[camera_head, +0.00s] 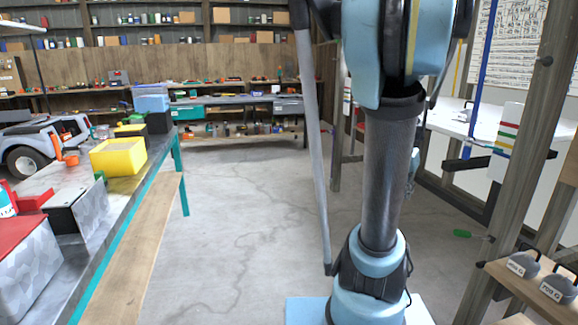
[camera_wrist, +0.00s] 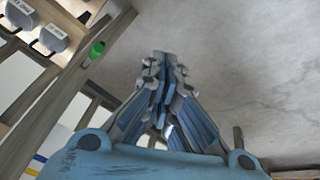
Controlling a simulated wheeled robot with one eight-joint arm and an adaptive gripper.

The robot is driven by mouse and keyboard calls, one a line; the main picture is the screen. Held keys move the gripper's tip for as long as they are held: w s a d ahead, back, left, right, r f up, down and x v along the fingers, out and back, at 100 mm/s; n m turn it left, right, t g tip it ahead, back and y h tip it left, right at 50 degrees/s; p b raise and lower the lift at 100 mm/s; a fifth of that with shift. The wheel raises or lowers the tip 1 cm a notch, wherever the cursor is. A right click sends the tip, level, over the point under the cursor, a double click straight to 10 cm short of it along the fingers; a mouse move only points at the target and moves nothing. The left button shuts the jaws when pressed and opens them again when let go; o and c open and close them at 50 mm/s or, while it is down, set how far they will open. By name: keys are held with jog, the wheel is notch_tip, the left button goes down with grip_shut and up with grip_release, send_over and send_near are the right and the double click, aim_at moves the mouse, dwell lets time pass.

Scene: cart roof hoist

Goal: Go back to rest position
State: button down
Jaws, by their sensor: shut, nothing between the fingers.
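My gripper (camera_wrist: 162,62) shows in the wrist view with its fingers together and nothing between them. It points out over bare concrete floor, in free air.
A workbench (camera_head: 163,182) with a yellow bin (camera_head: 118,158) runs along the left. A wooden post (camera_head: 515,165) and a shelf with weights (camera_head: 557,288) stand at the right. A green-handled tool (camera_head: 463,234) is beside the post. The middle floor (camera_head: 245,210) is clear.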

jog(key=s+a+f+n+y, duration=0.1)
jog(key=s+a+f+n, duration=0.3)
jog(key=s+a, duration=0.3)
jog(key=s+a+f+n+y, duration=0.2)
jog(key=s+a+f+n, duration=0.2)
jog(key=a, duration=0.9)
jog(key=s, duration=0.3)
jog(key=shift+s+a+n+t+y, duration=0.15)
jog(key=shift+a+n+t+y, duration=0.15)
jog(key=shift+f, duration=0.1)
jog(key=shift+w+f, duration=0.2)
jog(key=shift+w, duration=0.3)
